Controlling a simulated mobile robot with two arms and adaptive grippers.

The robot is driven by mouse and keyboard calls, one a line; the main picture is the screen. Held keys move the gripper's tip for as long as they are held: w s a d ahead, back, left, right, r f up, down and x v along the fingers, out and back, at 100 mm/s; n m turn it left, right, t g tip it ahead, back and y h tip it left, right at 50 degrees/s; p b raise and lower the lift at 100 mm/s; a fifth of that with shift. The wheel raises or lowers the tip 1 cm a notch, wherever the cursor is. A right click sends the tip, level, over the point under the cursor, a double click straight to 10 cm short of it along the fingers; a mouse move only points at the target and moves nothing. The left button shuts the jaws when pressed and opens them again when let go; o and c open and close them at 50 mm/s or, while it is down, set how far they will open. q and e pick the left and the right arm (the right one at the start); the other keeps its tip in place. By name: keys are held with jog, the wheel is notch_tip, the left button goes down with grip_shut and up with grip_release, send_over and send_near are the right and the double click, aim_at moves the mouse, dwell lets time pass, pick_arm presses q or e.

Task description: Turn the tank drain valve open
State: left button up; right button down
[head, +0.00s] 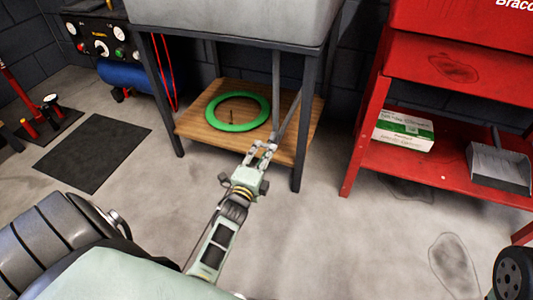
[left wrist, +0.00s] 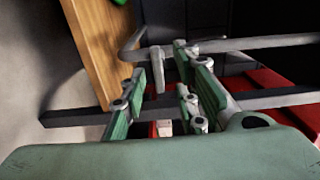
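The grey tank (head: 235,22) stands on a dark metal frame. Thin grey pipes run beneath its right side, by the front right leg. In the left wrist view a short grey lever (left wrist: 156,66), which looks like the drain valve's handle, hangs from a grey pipe (left wrist: 250,42). My left gripper (head: 266,149) reaches in under the tank near that leg. In its wrist view the fingers (left wrist: 163,95) stand apart, with the lever showing in the gap beyond them. I see no clear contact. In the head view the valve is too small to make out. My right gripper is not in view.
A wooden shelf (head: 198,122) with a green ring (head: 212,118) lies low in the tank's frame. A red rack (head: 365,135) with a green-and-white box (head: 404,130) and a grey dustpan (head: 497,168) stands right. A black mat (head: 92,152) lies left. The floor between is clear.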

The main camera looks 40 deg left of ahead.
aim_at(268, 145)
pick_arm(q)
jog(key=shift+x, duration=1.2)
grip_shut()
